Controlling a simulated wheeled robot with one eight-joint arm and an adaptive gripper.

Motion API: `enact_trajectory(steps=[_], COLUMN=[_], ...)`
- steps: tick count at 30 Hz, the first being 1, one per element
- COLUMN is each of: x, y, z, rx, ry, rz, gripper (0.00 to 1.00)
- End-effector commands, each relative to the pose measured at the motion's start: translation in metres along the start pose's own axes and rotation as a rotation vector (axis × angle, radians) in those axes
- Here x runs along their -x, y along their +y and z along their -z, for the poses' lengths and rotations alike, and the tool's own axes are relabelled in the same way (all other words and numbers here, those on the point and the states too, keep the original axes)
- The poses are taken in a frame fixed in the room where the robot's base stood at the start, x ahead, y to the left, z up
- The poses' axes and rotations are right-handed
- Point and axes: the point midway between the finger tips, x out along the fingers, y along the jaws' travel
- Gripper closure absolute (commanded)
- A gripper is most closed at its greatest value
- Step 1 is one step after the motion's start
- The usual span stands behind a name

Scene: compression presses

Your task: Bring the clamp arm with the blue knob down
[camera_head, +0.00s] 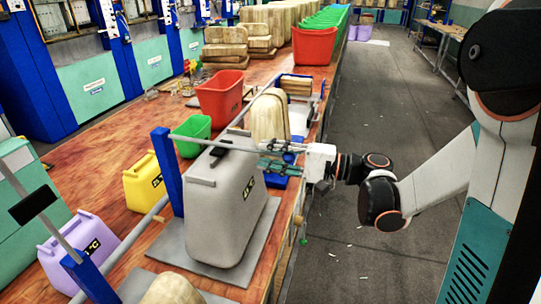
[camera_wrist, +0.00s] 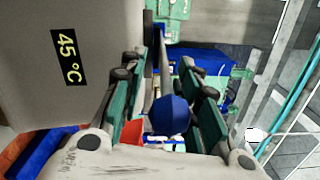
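The round blue knob (camera_wrist: 168,115) is in the wrist view between the two green-padded fingers of my gripper (camera_wrist: 165,95). The fingers are spread on either side of it, and I see no clear grip. In the head view my gripper (camera_head: 277,158) reaches in from the right, beside the large grey container, with a small blue knob (camera_head: 289,157) at its fingers. The clamp arm is mostly hidden by my gripper, so its tilt cannot be told. A blue base (camera_head: 277,181) shows just below the fingers.
The large grey container (camera_head: 225,205) stands close to the left of my gripper, on a grey plate (camera_head: 265,227). A tan block (camera_head: 269,117) and a red bin (camera_head: 220,97) stand behind. A blue post (camera_head: 167,172) is further left.

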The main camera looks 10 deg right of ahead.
Motion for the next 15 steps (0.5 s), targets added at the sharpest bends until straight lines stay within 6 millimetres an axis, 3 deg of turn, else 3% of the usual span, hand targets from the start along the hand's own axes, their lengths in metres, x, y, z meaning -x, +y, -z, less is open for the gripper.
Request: enact_trajectory(steps=[5, 15], x=[0.016, 0.083], y=[-0.001, 0.001], z=[0.001, 0.001], rx=[0.0, 0.0], ry=[0.004, 0.008], rz=[0.001, 0.0], gripper=[0.7, 0.7])
